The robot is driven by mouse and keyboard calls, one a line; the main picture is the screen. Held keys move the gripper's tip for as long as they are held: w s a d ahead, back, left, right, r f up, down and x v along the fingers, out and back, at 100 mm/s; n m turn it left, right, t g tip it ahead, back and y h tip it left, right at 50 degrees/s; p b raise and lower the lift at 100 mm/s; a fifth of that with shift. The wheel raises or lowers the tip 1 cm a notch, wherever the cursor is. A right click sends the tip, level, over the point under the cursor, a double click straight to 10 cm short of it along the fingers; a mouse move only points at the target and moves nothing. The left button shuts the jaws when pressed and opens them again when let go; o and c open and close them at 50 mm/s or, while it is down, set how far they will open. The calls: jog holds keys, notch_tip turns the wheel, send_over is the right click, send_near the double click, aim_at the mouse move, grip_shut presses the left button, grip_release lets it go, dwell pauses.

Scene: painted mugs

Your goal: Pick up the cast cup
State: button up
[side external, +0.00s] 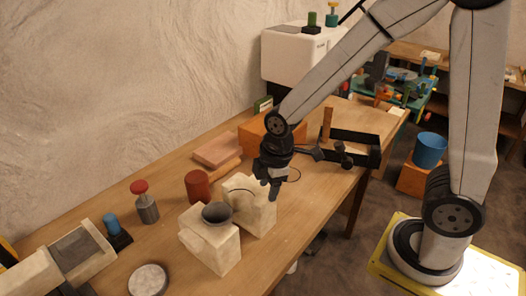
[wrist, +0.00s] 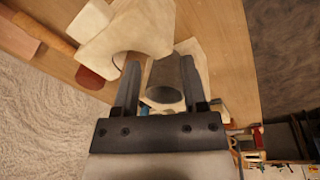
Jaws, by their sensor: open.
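The cast cup (side external: 217,213) is dark grey with a round rim and sits in a pale plaster mould block (side external: 212,246) on the bench. In the wrist view the cup (wrist: 165,74) appears between my two fingers, with its dark oval mouth toward the gripper's base. My gripper (side external: 275,187) is open and empty, pointing down above the second mould block (side external: 262,214), to the right of the cup in the side view. Both fingers show in the wrist view (wrist: 160,64). The cup's lower part is hidden in the block.
A reddish-brown cylinder (side external: 198,187) stands behind the mould blocks. A red-topped bottle (side external: 145,203), a blue-topped item (side external: 113,229) and a round grey-white disc (side external: 148,280) are to the left. A black open tray (side external: 350,147) lies farther right. Bare wood (side external: 300,215) lies right of the blocks.

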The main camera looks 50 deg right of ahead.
jog(key=n, duration=0.1)
jog(key=w+a+n, duration=0.1)
jog(key=n, duration=0.1)
jog(key=shift+w+a, duration=0.1)
jog(key=shift+a, duration=0.15)
jog(key=w+a+n, duration=0.1)
jog(key=a+n, duration=0.1)
jog(key=n, duration=0.3)
jog(key=n+g, duration=0.1)
jog(key=n, duration=0.7)
send_over(231, 220)
jog(key=w+d, duration=0.1)
jog(key=shift+w+d+f, duration=0.1)
jog(key=shift+f, duration=0.1)
jog(key=shift+f, duration=1.35)
jog(key=shift+w+f, duration=0.1)
jog(key=shift+f, duration=2.45)
